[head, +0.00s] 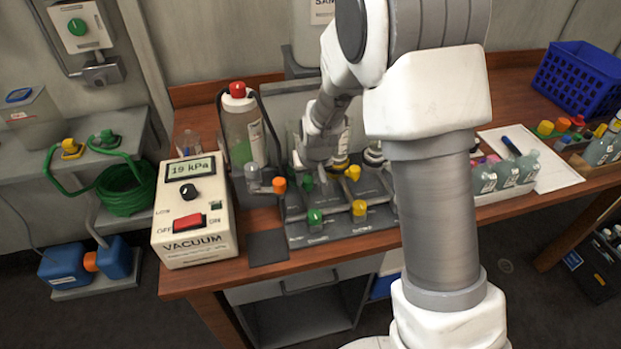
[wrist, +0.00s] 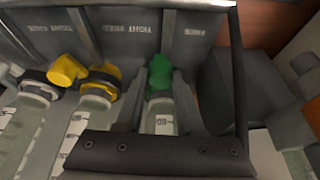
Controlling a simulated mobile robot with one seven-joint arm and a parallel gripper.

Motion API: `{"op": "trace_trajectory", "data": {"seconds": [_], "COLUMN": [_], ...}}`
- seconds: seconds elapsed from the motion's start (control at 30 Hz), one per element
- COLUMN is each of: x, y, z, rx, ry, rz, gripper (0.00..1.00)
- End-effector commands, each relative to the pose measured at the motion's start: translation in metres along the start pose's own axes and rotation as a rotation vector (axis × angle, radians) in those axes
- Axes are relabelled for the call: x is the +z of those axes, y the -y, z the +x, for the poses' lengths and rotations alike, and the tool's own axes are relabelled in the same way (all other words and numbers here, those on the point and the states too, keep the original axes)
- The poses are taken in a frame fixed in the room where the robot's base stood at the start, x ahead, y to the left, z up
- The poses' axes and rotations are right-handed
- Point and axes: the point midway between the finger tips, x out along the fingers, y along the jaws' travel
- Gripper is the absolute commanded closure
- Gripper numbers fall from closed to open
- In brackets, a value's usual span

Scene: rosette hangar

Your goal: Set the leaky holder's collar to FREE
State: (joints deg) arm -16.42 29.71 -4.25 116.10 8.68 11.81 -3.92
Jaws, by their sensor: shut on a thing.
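The rack (head: 375,187) on the bench holds three clear holders in a row. In the wrist view, one has a black collar (wrist: 37,77), one a yellow collar (wrist: 102,78) with a yellow valve (wrist: 66,69), and one a green valve (wrist: 160,72). TIGHT and FREE marks (wrist: 147,28) are on the rack above them. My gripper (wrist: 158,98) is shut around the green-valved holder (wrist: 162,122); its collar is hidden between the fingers. In the head view my gripper (head: 318,160) is over the rack's left place. I cannot read the collar's setting.
A vacuum box (head: 194,225) reading 19 kPa stands left of the rack. A red-capped bottle (head: 243,130) is behind it. Small bottles (head: 503,174) and a blue crate (head: 580,78) are to the right. Green and yellow valves stand on the rack's front.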

Motion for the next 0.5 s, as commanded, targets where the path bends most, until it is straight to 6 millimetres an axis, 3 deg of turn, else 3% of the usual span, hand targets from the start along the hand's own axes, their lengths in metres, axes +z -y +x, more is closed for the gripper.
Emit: {"op": "trace_trajectory", "data": {"seconds": [0.5], "x": [-0.003], "y": [0.021], "z": [-0.003], "rx": [0.108], "ry": [-0.005], "rz": [0.253], "gripper": [1.0]}}
